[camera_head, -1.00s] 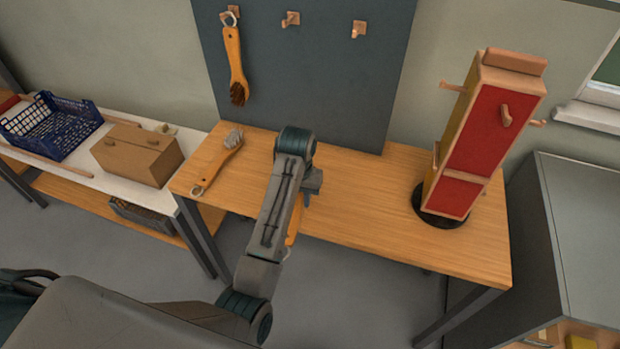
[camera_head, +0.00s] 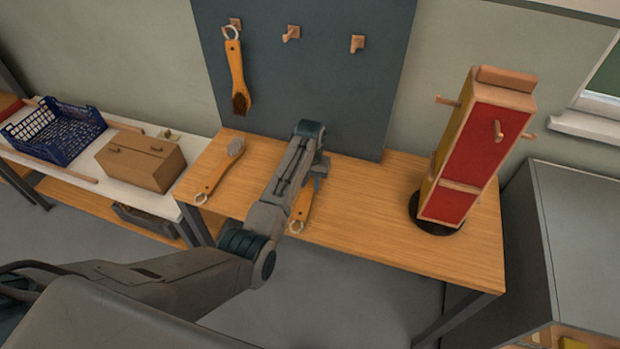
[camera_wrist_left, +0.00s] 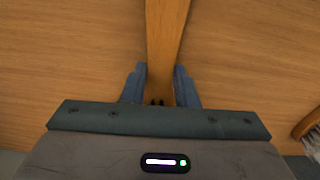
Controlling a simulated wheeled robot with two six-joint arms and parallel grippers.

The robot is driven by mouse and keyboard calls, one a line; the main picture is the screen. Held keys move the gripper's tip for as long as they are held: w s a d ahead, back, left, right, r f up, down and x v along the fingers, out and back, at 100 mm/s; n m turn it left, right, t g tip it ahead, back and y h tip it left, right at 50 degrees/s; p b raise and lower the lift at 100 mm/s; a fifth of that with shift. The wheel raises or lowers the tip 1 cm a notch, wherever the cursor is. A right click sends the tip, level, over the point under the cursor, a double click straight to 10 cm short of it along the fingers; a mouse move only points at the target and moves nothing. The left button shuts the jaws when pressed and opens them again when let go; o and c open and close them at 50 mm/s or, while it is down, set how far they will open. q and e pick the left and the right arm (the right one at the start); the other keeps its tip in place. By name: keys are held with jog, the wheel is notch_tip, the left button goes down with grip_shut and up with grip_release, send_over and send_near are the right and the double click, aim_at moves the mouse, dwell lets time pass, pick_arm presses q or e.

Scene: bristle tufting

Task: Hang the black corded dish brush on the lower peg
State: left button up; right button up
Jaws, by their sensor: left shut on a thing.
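My left gripper (camera_head: 316,178) is shut on an orange wooden brush handle (camera_head: 303,204) low over the front of the table, partly behind my arm. A metal ring shows at the handle's near end. In the left wrist view the handle (camera_wrist_left: 164,30) runs between the two blue fingers (camera_wrist_left: 160,82). Its bristles are hidden, so I cannot tell their colour. A stand (camera_head: 482,140) with red and yellow faces has a left peg (camera_head: 447,100), a front peg (camera_head: 498,130) and a right peg (camera_head: 530,137). I see no black cord. My right gripper is out of view.
A dark-bristled brush (camera_head: 237,75) hangs on the left peg of the grey board; two board pegs (camera_head: 291,34) (camera_head: 357,43) are empty. A grey-bristled brush (camera_head: 219,170) lies on the table at left. The table (camera_head: 375,215) is clear between my arm and the stand.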

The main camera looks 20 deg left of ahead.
aim_at(310, 187)
pick_arm(q)
jog(key=shift+f, duration=0.15)
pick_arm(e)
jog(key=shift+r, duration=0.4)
pick_arm(q)
jog(key=shift+f, duration=0.2)
jog(key=o, duration=1)
jog(key=shift+f+b, duration=0.2)
jog(key=shift+b, duration=0.4)
notch_tip(310, 187, up, 11)
jog(key=b, duration=0.2)
jog(key=shift+s+b, duration=0.4)
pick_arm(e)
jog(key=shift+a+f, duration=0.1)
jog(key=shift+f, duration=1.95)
